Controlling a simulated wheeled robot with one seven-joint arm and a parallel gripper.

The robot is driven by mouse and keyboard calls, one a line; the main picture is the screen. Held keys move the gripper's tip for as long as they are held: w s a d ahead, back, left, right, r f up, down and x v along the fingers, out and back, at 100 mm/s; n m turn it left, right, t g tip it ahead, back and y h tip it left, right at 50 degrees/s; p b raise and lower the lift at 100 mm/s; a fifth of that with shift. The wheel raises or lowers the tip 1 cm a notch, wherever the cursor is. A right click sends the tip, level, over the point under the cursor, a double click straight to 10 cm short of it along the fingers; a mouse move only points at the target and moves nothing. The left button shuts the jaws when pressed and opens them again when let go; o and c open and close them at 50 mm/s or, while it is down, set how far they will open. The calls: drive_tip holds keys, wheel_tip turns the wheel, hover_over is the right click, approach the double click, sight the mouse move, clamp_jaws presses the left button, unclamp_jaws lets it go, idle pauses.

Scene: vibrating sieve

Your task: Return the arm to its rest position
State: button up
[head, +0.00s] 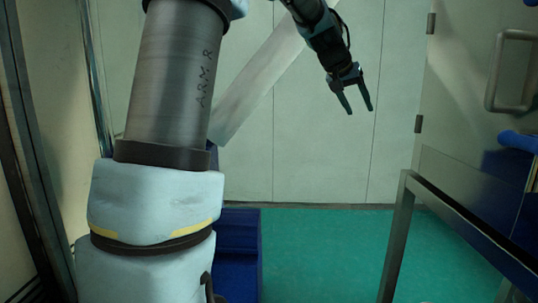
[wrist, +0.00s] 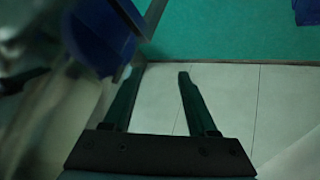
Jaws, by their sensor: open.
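My gripper (head: 358,103) hangs at the upper middle right of the head view, pointing down. Its two dark fingers are apart with nothing between them. The fingers also show in the wrist view (wrist: 158,78), spread and empty, with pale wall panels behind them. My arm fills the left part of the head view, with a metal link and white-covered joints. The gripper is clear of the wall and touches nothing that I can see.
A metal frame (head: 395,235) stands at the lower right. Behind it is a door with a handle (head: 491,80). A blue object (head: 240,262) stands low behind my arm. Green floor (head: 320,255) lies open in the middle, before a pale panelled wall (head: 310,165).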

drive_tip(key=s+a+f+n+g+y, duration=0.15)
drive_tip(key=s+a+f, duration=0.25)
drive_tip(key=a+f, duration=0.45)
drive_tip(key=s+a+f+n+y, duration=0.2)
drive_tip(key=s+a+f+y, duration=0.1)
drive_tip(key=a+f, duration=0.6)
drive_tip(key=s+a+f+g+y, duration=0.1)
drive_tip(key=s+a+f, duration=0.3)
drive_tip(key=s+a, duration=0.2)
drive_tip(key=s+a+f+n+g+y+p, duration=0.1)
drive_tip(key=s+a+f, duration=0.3)
drive_tip(key=s+a, duration=0.3)
drive_tip(key=shift+s+f, duration=0.35)
drive_tip(key=shift+s, duration=0.75)
